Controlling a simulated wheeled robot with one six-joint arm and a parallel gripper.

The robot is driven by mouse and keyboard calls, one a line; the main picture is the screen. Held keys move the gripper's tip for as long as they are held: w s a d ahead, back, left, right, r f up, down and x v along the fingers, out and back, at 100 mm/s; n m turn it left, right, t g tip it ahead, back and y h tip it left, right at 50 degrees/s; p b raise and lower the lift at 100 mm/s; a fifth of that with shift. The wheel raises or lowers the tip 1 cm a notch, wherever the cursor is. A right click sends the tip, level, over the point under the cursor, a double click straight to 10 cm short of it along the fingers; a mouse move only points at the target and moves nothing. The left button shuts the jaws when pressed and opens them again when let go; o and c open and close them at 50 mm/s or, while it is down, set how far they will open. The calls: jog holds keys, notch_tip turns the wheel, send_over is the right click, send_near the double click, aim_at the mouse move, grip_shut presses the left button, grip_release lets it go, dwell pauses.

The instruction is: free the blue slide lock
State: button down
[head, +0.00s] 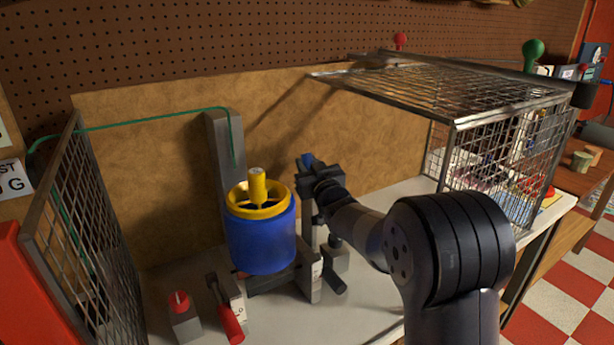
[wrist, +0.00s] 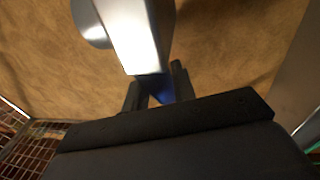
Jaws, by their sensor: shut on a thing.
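The blue slide lock (head: 307,159) shows as a small blue piece at my gripper's tip in the head view. In the wrist view a bit of blue (wrist: 162,95) sits between the dark fingers, under a pale metal block (wrist: 135,35) that covers part of it. My gripper (head: 305,166) is shut on the blue piece, behind and right of the ducted rotor. The rotor has a blue duct (head: 262,245) and a yellow hub and ring (head: 257,196). How far the lock has slid is hidden.
A grey post (head: 220,150) with a green cable stands behind the rotor. Red-handled levers (head: 230,322) are at the front left. A mesh panel (head: 85,230) is at the left, and a raised mesh guard (head: 440,85) at the upper right.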

aim_at(311, 159)
jog(key=shift+s+d+f+m+t+y+b, duration=0.1)
jog(key=shift+s+d+m+t+y+b, duration=0.3)
jog(key=shift+b, duration=1.4)
jog(key=shift+s+r+n+t+h+b, duration=0.2)
jog(key=shift+t+b, duration=0.4)
jog(key=shift+b, duration=1.15)
jog(key=shift+s+d+f+m+t+y+b, duration=0.2)
jog(key=shift+s+t+y+b, duration=0.25)
jog(key=shift+b, duration=1.35)
jog(key=b, duration=0.2)
jog(key=t+b, duration=0.1)
jog(key=shift+s+d+r+t+b, duration=0.25)
jog(key=shift+s+r+b, duration=0.05)
jog(key=shift+b, duration=0.1)
jog(key=shift+r, duration=0.2)
jog(key=c, duration=1.2)
grip_release()
jog(key=shift+o, duration=0.2)
notch_tip(311, 159, up, 10)
jog(key=p, duration=0.1)
jog(key=shift+p, duration=0.35)
jog(key=shift+c, duration=0.2)
